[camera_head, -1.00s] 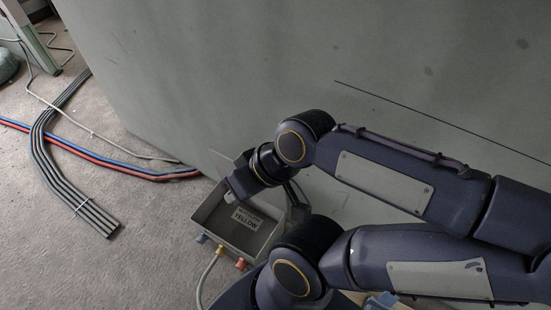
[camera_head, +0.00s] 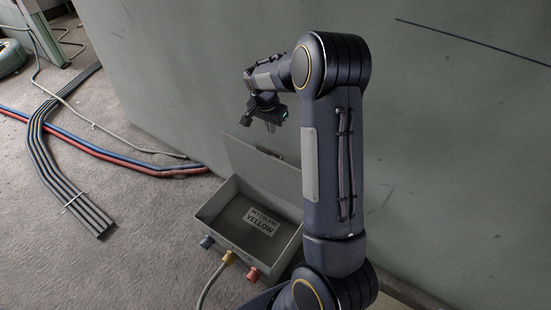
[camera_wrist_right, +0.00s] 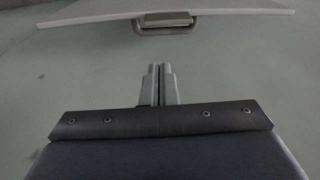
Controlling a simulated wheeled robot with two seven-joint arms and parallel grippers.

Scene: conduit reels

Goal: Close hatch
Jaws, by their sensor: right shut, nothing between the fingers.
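The hatch (camera_head: 262,168) is a flat grey lid on a grey box (camera_head: 233,238). It stands open, raised at the box's wall side, and its right part is hidden behind my right arm. My right gripper (camera_head: 269,127) is above the hatch's upper edge, near the wall. In the right wrist view the gripper's fingers (camera_wrist_right: 158,70) are together and empty. Ahead of them, at the top, is the pale edge of the hatch (camera_wrist_right: 225,12) with a handle (camera_wrist_right: 168,30), apart from the fingertips. My left gripper is out of view.
The box interior shows a label (camera_head: 262,221) reading YELLOW. Blue, yellow and red fittings line its front, and a hose (camera_head: 211,281) leaves the yellow one. A green-grey wall (camera_head: 440,130) rises behind. Dark conduits (camera_head: 62,180) and red and blue hoses lie on the floor at left.

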